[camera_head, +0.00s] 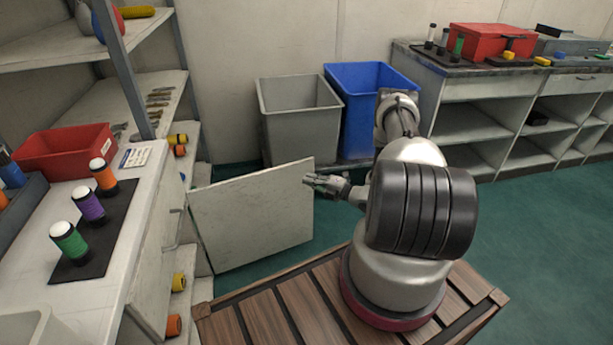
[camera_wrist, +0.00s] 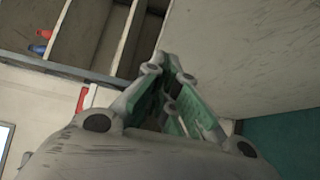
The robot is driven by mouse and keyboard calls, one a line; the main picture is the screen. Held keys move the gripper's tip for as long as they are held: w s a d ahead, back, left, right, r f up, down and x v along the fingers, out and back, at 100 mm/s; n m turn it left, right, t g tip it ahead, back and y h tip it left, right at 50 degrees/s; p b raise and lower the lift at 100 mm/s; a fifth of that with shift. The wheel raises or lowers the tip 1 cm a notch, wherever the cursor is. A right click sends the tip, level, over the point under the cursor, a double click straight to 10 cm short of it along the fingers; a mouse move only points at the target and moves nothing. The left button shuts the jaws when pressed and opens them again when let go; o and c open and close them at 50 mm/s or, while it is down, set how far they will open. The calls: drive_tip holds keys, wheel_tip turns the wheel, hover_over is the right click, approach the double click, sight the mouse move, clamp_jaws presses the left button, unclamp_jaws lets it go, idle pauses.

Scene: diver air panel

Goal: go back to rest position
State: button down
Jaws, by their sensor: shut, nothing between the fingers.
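My gripper (camera_head: 312,181) is at the end of my arm, beside the upper right edge of an open, pale cabinet door (camera_head: 252,222) in the head view. It is shut and holds nothing. I cannot tell whether it touches the door. In the wrist view my gripper (camera_wrist: 170,85) shows its green-lined fingers close together, with the pale door panel (camera_wrist: 250,50) to the right of them. Dark open compartments (camera_wrist: 100,35) lie beyond the fingers.
A white counter (camera_head: 130,240) at left bears a dark mat (camera_head: 80,262) with green, purple and orange canisters, and a red bin (camera_head: 65,155). Grey (camera_head: 300,120) and blue (camera_head: 368,105) bins stand behind the door. Open green floor (camera_head: 540,240) lies at right.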

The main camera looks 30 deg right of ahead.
drive_tip(key=w+d+v, duration=0.1)
drive_tip(key=v, duration=0.8)
drive_tip(key=shift+d, duration=0.2)
